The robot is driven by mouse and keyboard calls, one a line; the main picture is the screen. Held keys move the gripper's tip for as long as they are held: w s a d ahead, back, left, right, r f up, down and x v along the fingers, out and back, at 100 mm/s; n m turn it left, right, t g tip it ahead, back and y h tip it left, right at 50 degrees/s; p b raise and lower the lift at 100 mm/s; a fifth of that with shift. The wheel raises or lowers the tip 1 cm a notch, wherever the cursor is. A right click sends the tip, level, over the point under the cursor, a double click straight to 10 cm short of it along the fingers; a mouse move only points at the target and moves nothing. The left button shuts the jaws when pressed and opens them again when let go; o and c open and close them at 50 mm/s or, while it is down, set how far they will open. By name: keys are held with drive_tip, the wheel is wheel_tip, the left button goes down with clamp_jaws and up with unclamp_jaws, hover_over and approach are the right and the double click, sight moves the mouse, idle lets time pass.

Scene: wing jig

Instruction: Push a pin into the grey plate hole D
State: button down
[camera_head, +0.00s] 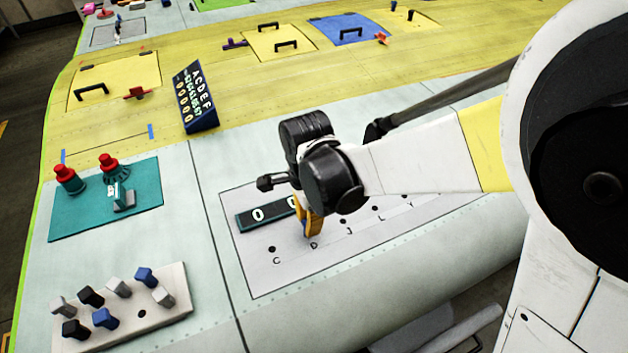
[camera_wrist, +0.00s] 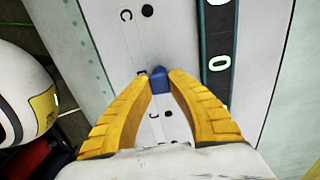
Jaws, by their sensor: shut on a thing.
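The grey plate (camera_head: 265,275) lies on the pale wing panel, with a row of lettered holes along it. The letter D shows just below my gripper (camera_head: 308,232) in the head view; hole D itself is hidden by the fingertips. My gripper points down at the plate, its yellow fingers shut on a blue pin (camera_wrist: 158,77). In the wrist view the pin's blue head sits between the fingertips, over the row of holes, between hole C (camera_wrist: 147,10) and another hole (camera_wrist: 168,113). I cannot tell whether the pin's tip is in the hole.
A pin holder (camera_head: 142,314) at the lower left bears several grey, black and blue pins. A dark counter strip (camera_head: 255,217) lies on the plate beside my gripper. A teal plate (camera_head: 75,217) with two red knobs and a dark lettered display (camera_head: 193,97) stand farther left.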

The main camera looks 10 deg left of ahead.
drive_tip(key=shift+f, duration=0.15)
drive_tip(key=c, duration=1.3)
unclamp_jaws()
wheel_tip(320, 180, up, 12)
drive_tip(key=shift+r, duration=0.1)
wheel_tip(320, 180, up, 7)
drive_tip(key=p, duration=0.5)
